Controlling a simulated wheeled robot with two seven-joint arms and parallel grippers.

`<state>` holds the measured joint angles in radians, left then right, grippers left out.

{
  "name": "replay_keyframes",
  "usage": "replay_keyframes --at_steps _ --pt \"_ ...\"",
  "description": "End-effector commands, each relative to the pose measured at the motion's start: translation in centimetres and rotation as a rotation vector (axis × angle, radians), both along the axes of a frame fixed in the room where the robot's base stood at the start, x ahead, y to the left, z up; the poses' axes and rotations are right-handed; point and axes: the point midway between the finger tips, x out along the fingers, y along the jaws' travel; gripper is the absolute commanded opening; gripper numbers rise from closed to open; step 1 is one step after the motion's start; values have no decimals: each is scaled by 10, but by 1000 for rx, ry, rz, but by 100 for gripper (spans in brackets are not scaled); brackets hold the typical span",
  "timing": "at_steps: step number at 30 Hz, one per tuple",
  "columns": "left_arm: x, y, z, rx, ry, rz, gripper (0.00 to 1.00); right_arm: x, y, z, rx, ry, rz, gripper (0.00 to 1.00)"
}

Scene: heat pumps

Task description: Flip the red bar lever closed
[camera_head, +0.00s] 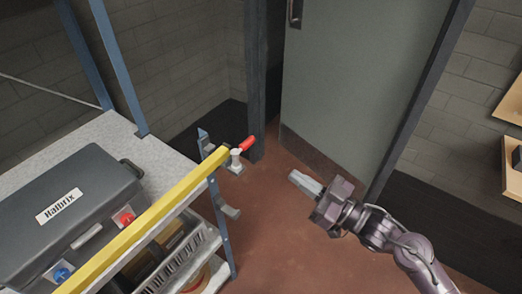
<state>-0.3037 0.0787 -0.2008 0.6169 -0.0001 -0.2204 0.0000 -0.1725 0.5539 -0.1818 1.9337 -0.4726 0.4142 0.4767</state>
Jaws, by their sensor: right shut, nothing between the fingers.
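The red bar lever (247,144) is a short red handle on a pale grey valve-like fitting (236,161), near the end of the yellow beam. It points up and to the right. Whether this position is open or closed I cannot tell. My right gripper (303,182) is shut and empty, to the right of the lever and lower in the picture, apart from it. My left gripper is not in view.
A shelf rack with a yellow beam (150,216) stands at left. It holds a dark grey case labelled Halbrix (75,185) with a red knob (126,218) and a blue knob (62,274). A grey door (355,90) stands behind. Reddish floor (275,240) is clear between rack and arm.

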Motion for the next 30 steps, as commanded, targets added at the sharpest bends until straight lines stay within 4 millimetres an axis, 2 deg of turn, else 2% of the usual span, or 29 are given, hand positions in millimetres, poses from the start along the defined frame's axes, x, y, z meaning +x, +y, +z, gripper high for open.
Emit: replay_keyframes --at_steps 1,9,15,21,30 --pt "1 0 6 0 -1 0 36 7 8 7 4 -3 -1 0" --pt "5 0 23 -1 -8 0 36 41 55 18 3 -1 -1 0" --pt "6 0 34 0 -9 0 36 58 79 23 0 0 -1 0" --pt "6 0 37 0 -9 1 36 65 89 22 -1 0 -1 0" --pt "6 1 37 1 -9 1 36 65 89 22 -1 0 -1 0"
